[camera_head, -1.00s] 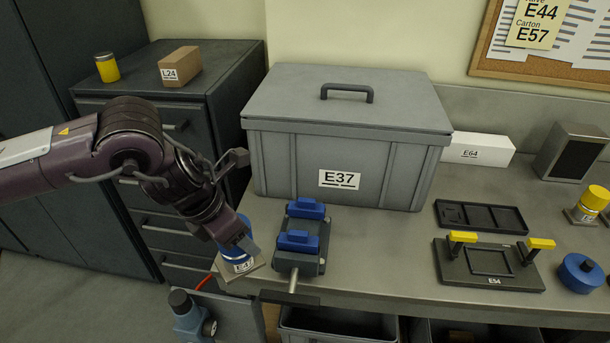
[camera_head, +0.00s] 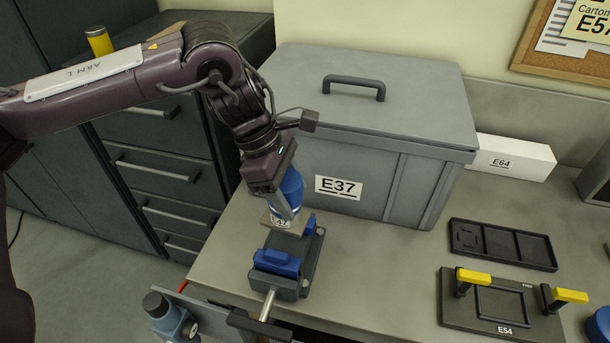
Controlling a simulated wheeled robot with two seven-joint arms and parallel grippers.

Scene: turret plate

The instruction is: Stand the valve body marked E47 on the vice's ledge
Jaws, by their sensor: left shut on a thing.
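The valve body (camera_head: 291,190) is blue with a tan square base and a white label, partly covered, ending in 47. My left gripper (camera_head: 282,203) is shut on it, pointing down, and hides part of its side. The valve body is nearly upright at the far end of the blue and grey vice (camera_head: 283,285), in front of the grey box. Its base overlaps the vice's far jaw in the picture. I cannot tell whether it touches the vice or is just above it. The vice's near blue jaw shows clear. My right gripper is not in view.
The lidded grey box E37 (camera_head: 395,165) stands close behind the vice. A black tray (camera_head: 502,245) and the E54 fixture (camera_head: 475,318) lie to the right. White carton E64 (camera_head: 515,158) is at the back. Bare bench (camera_head: 375,265) lies right of the vice.

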